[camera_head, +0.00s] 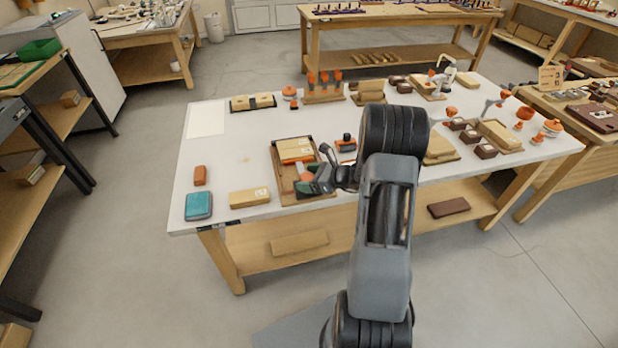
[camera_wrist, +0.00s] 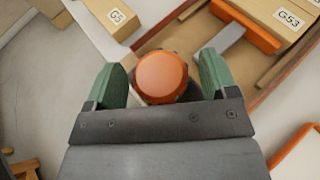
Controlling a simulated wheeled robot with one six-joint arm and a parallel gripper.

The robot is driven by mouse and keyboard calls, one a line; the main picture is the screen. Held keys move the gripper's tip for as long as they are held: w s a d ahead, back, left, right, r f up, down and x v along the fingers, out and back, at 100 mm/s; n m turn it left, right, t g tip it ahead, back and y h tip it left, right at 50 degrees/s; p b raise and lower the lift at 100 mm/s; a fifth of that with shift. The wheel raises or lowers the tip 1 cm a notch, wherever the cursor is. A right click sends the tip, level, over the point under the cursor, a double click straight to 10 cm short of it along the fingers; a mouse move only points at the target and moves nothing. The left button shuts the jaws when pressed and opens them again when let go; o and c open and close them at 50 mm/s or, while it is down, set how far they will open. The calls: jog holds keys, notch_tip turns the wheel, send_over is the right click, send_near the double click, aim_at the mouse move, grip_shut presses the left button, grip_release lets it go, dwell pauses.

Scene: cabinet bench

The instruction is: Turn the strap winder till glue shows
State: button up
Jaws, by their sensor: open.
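A round orange knob (camera_wrist: 162,77), which I take to be the strap winder, sits between the two green fingers of my gripper (camera_wrist: 163,82) in the wrist view. The fingers stand apart on either side, with a small gap to the knob on each side. In the head view my gripper (camera_head: 314,180) is over the near right part of a wooden tray (camera_head: 284,186). The knob is hidden or too small to tell there. Two labelled boxes (camera_head: 295,150) lie in the tray. An orange-and-grey piece (camera_wrist: 245,28) lies beside the G53 box (camera_wrist: 290,15). I see no glue.
A box labelled G5 (camera_wrist: 105,15) lies left of the tray; it also shows in the head view (camera_head: 249,198). A teal case (camera_head: 198,206) and an orange block (camera_head: 200,175) are further left. A small orange-and-black item (camera_head: 346,143) stands right of the tray. The table's left part (camera_head: 235,150) is mostly clear.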

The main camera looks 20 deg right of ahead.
jog(key=shift+c, duration=0.2)
jog(key=c, duration=0.9)
jog(key=m+t+h+b, duration=0.1)
jog(key=b, duration=0.1)
jog(key=m+t+h+b, duration=0.1)
jog(key=b, duration=0.1)
jog(key=shift+a+f+m+h, duration=0.1)
jog(key=shift+f+m+h, duration=0.2)
jog(key=shift+f+m, duration=0.1)
jog(key=m+t+h+b, duration=0.1)
jog(key=h+b, duration=0.1)
jog(key=b, duration=0.1)
jog(key=shift+r+m, duration=0.15)
jog(key=shift+m, duration=0.25)
jog(key=shift+s+r+m+h+b, duration=0.1)
jog(key=shift+r+m+h+b, duration=0.15)
jog(key=shift+m+h+b, duration=0.35)
jog(key=o, duration=0.9)
jog(key=shift+o, duration=0.2)
jog(key=shift+s+r+p, duration=0.1)
jog(key=shift+p, duration=0.2)
